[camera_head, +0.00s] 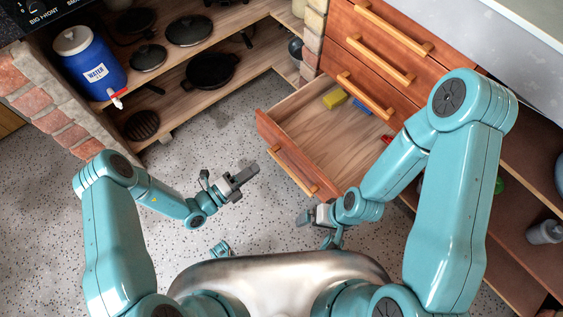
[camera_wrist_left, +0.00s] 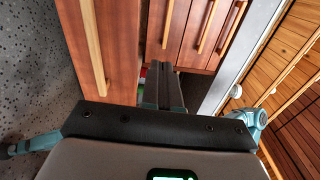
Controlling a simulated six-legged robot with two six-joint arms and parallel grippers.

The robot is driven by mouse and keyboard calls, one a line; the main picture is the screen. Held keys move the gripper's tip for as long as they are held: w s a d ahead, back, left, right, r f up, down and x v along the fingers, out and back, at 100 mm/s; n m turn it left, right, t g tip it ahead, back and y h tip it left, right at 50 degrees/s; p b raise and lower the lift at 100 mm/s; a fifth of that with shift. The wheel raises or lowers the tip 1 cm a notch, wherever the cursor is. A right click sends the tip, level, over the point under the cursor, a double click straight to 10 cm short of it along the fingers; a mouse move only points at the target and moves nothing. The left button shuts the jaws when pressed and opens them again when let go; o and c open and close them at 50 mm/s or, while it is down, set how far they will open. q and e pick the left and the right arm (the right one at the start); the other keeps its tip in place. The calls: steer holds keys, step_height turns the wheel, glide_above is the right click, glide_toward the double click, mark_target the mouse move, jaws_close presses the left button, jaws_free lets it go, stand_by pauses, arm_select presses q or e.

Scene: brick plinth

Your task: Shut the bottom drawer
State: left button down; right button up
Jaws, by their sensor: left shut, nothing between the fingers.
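The bottom drawer (camera_head: 273,139) is pulled out of the wooden cabinet, with its front panel and light wood handle (camera_head: 292,171) facing lower left. Inside lie a yellow block (camera_head: 335,98) and a blue and red item, partly hidden by my right arm. My left gripper (camera_head: 246,175) is shut and empty, a little left of the drawer front and apart from it. In the left wrist view, its closed fingers (camera_wrist_left: 160,84) show beside the drawer front (camera_wrist_left: 118,55). My right gripper (camera_head: 305,217) is below the handle's lower end; its fingers are too small to read.
Three upper drawers with handles (camera_head: 380,58) are closed. Open shelves with pans (camera_head: 210,71) and a blue water container (camera_head: 90,62) stand upper left, beside a brick plinth (camera_head: 50,110). Speckled floor (camera_head: 205,140) is clear left of the drawer.

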arm_select(q)
step_height(320, 180, down, 5)
steer(key=s+b, duration=0.2)
steer(key=b, duration=0.4)
glide_toward(293, 152)
steer(key=shift+n, duration=0.4)
steer(key=x, duration=0.6)
steer(key=shift+w+d+r, duration=0.1)
steer(key=shift+w+d, duration=0.05)
steer(key=shift+d, duration=0.2)
arm_select(e)
step_height(293, 152, down, 7)
steer(key=d, duration=0.1)
steer(key=shift+w, duration=0.35)
arm_select(q)
steer(key=shift+d, duration=0.1)
